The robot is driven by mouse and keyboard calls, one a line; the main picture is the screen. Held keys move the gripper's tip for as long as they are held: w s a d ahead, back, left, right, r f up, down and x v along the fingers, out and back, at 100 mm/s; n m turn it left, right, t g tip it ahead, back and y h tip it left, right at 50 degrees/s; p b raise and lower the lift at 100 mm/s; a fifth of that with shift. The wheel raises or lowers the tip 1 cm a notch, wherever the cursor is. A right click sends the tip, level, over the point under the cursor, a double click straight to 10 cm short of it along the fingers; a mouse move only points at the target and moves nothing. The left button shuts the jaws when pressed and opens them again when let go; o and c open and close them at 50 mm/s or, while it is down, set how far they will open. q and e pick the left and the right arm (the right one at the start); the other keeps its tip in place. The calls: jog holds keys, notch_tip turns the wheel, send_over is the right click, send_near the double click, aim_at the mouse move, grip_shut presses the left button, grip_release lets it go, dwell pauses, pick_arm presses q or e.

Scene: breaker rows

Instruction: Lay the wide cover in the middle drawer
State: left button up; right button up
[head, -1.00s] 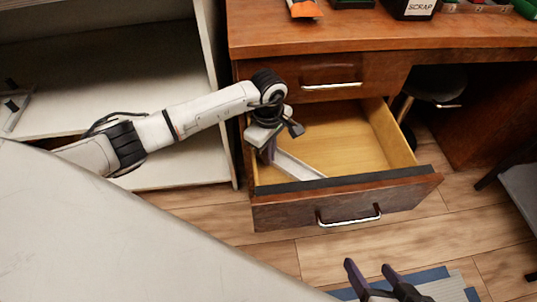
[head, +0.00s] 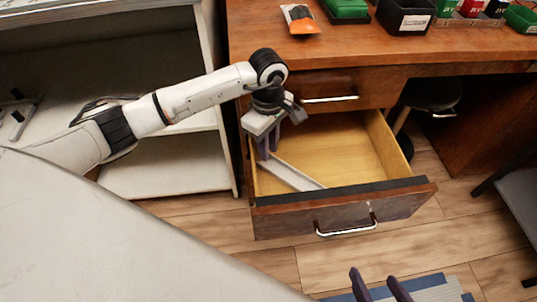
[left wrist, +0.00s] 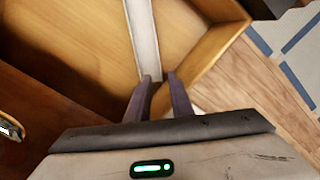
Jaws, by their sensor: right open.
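The wide cover (head: 297,176) is a long pale grey strip. It lies slantwise in the open wooden drawer (head: 407,183), along the left side toward the front panel. My left gripper (head: 268,152) is over the drawer's left side, at the cover's rear end. In the left wrist view the cover (left wrist: 143,35) runs away from the fingers (left wrist: 160,78), which are apart with a gap between them. The near end of the cover is partly hidden by the fingers. My right gripper (head: 375,280) is open and empty, low in front of the drawer.
A shut drawer (head: 310,84) is above the open one. The desk top (head: 370,45) holds an orange packet (head: 299,19), a black bin (head: 404,17) and green trays. A pale shelf unit (head: 170,165) stands at left and a stool (head: 437,95) at right.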

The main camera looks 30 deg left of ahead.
pick_arm(q)
jog(key=shift+r+p, duration=0.3)
jog(key=shift+r, duration=1.6)
